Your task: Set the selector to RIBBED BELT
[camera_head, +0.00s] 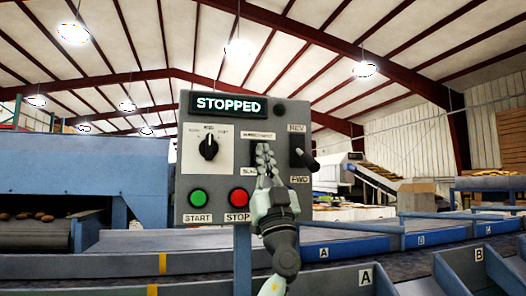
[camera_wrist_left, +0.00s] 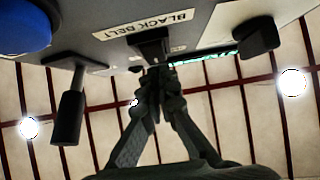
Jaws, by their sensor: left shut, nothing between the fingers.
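A grey control box (camera_head: 222,180) stands in front of me. Its middle column has a dark selector (camera_wrist_left: 152,45) with a label above it too small to read; the label below is partly covered in the head view. In the left wrist view that label reads BLACK BELT (camera_wrist_left: 158,24). My left gripper (camera_head: 264,150) is in front of this column and hides most of the selector. Its fingers (camera_wrist_left: 158,78) are shut and empty, with the tips right at the selector; I cannot tell whether they touch it. The selector's position is hidden.
The box also carries a STOPPED display (camera_head: 228,104), a rotary knob (camera_head: 208,147), a REV/FWD lever (camera_head: 303,158), a green START button (camera_head: 197,197) and a red STOP button (camera_head: 239,197). Blue-edged conveyors (camera_head: 345,247) run below and behind. Potatoes (camera_head: 36,216) lie at left.

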